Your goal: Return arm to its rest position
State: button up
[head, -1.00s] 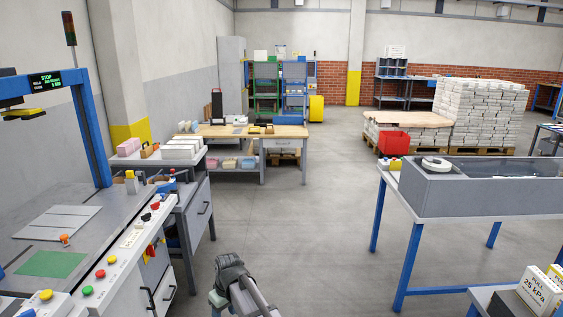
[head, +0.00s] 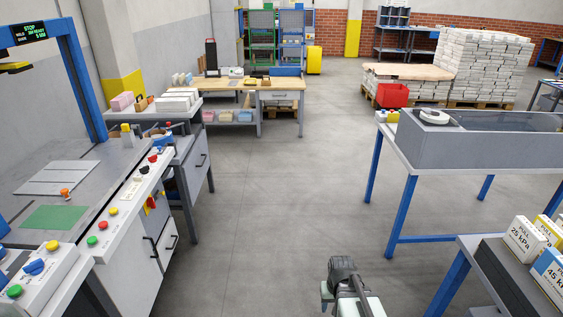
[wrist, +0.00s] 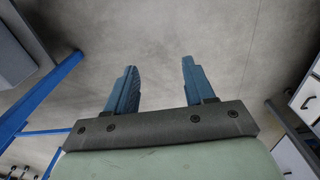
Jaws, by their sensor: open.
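My gripper shows in the wrist view (wrist: 155,88), with its two blue fingers spread apart and nothing between them. Bare grey floor lies beyond the fingertips. In the head view my arm shows at the bottom, right of centre, over the aisle between the left machine and the right table. The fingers cannot be made out in the head view.
A grey machine (head: 95,160) with coloured buttons stands on the left. A blue-legged table (head: 415,165) with a grey box unit stands on the right. The floor (head: 260,215) between is clear.

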jog(key=s+f+g, duration=0.3)
jog(key=s+f, duration=0.7)
jog(key=s, duration=0.5)
jog(key=s+f+g, duration=0.3)
jog(key=s+f, duration=0.7)
jog(key=s, duration=0.5)
jog(key=shift+f+g, duration=0.3)
jog(key=shift+g, duration=0.1)
dwell(0.4)
